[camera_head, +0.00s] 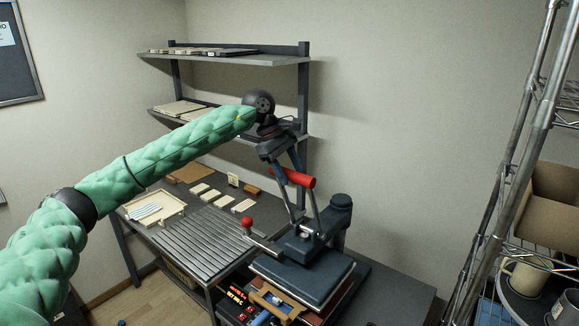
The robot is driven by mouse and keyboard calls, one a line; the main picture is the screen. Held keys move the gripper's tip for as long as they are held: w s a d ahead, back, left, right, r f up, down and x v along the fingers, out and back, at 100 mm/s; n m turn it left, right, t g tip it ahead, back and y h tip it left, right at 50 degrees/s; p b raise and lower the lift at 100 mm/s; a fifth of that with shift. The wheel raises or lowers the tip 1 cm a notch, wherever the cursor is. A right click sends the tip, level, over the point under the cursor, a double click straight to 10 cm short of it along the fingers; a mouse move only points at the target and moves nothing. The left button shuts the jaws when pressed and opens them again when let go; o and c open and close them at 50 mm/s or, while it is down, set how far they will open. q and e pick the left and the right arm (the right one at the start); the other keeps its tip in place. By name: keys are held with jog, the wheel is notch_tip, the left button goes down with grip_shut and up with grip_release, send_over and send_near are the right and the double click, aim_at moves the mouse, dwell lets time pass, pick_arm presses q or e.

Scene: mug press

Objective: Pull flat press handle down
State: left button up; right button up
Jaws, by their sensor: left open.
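The flat press (310,278) is a dark blue-grey machine standing on the right part of the workbench. Its handle is a red grip (303,180) on metal arms, which stand raised and upright above the press. My left gripper (286,172) points down at the red grip from above, with its fingers apart at the grip's left and middle part. I cannot tell whether the fingers touch the grip. My right gripper is out of view.
A red ball knob (247,222) sticks out left of the press. A slatted metal surface (205,240), a tray (150,207) and several pale blocks lie left on the bench. A shelf (225,62) stands behind. A wire rack (520,150) with a mug (525,273) stands right.

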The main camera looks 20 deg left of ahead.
pick_arm(q)
jog(key=shift+d+f, duration=0.15)
jog(key=shift+f, duration=0.05)
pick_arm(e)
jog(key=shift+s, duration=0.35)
pick_arm(q)
grip_shut()
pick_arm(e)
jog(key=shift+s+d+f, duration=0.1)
